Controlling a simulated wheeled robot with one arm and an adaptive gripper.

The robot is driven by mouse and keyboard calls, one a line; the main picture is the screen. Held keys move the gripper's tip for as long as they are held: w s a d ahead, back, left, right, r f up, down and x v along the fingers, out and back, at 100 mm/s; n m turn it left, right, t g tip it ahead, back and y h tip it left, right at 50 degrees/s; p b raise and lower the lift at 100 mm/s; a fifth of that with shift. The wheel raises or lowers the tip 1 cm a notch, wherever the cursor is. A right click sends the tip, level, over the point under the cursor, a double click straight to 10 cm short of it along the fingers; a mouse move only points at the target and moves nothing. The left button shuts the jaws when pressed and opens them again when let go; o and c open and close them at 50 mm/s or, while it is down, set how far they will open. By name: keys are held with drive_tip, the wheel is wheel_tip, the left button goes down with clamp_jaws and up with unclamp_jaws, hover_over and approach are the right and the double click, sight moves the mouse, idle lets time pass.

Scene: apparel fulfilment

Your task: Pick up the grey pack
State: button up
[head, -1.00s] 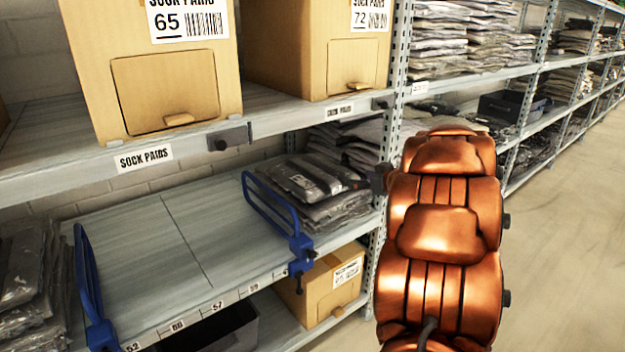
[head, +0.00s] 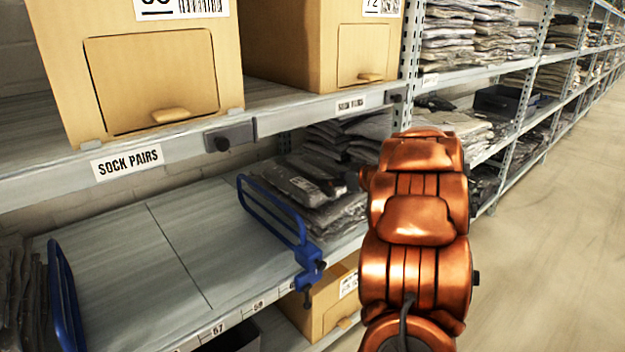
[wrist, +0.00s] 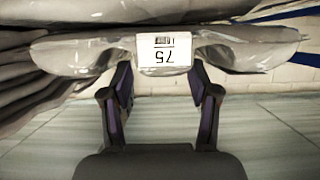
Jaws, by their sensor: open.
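A stack of plastic-wrapped grey packs (head: 305,187) lies on the middle shelf in the head view, just right of a blue divider. In the wrist view a clear-wrapped grey pack (wrist: 90,53) with a white label reading 75 lies across the top, in front of my gripper (wrist: 160,95). The gripper's two dark fingers are apart, one on each side below the label, with nothing between them. I cannot tell whether the fingertips touch the wrap.
Blue wire dividers (head: 272,215) stand on the middle shelf (head: 170,240), with a bare stretch between them. Cardboard sock boxes (head: 150,75) sit on the shelf above. More packs are at the far left. The aisle floor (head: 560,230) at right is clear.

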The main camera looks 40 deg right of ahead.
sight(328, 176)
drive_tip(key=shift+r+b+x, duration=0.2)
drive_tip(key=shift+b+x, duration=0.4)
drive_tip(key=shift+x, duration=1.2)
drive_tip(key=shift+w+d, duration=0.1)
drive_tip(key=c, duration=1)
